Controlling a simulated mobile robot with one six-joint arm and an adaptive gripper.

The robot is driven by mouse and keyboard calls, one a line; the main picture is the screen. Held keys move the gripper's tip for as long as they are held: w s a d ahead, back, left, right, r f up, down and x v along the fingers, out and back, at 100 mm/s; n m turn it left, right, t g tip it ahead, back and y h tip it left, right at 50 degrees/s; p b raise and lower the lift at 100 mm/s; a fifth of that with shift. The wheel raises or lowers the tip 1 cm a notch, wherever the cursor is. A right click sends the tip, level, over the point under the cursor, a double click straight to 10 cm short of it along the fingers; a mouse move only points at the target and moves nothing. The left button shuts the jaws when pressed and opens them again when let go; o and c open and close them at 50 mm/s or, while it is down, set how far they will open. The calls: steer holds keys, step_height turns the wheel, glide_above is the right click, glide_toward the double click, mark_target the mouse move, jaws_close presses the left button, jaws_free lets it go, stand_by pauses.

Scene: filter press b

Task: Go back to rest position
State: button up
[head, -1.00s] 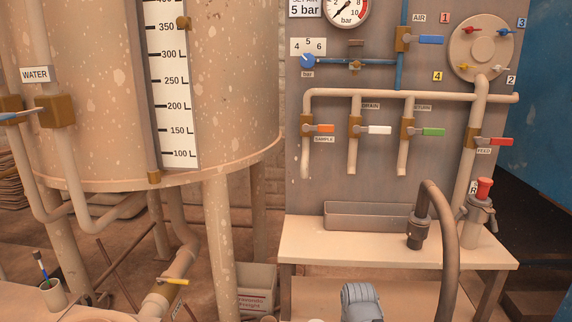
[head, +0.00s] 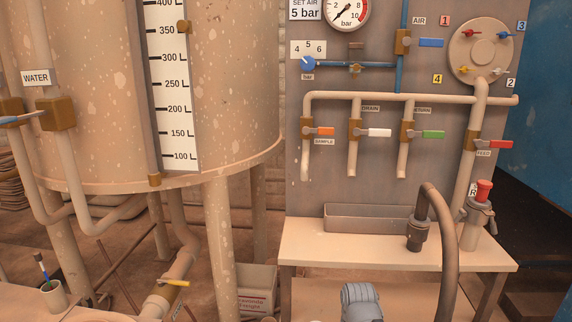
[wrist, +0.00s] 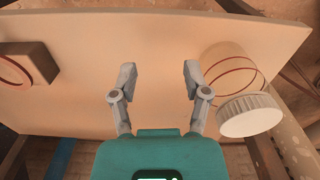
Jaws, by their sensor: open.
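My gripper (wrist: 158,84) shows in the wrist view with its two grey fingers apart and nothing between them. It is above a pale tabletop (wrist: 140,50). A pale round container (wrist: 222,68) with thin red rings is at the right of the fingers. A white ribbed lid or cap (wrist: 249,115) is just below it, near the table edge. A brown block (wrist: 28,65) is at the left edge of the tabletop. My gripper does not clearly show in the head view.
In the head view, a tank (head: 90,120) stands at left and a grey valve panel (head: 400,70) at right. A bench (head: 380,245) below the panel holds a trough (head: 370,217) and a curved dark hose (head: 447,250). A small cup with a brush (head: 55,296) is at lower left.

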step_height(320, 180, up, 31)
steer(key=p, duration=3)
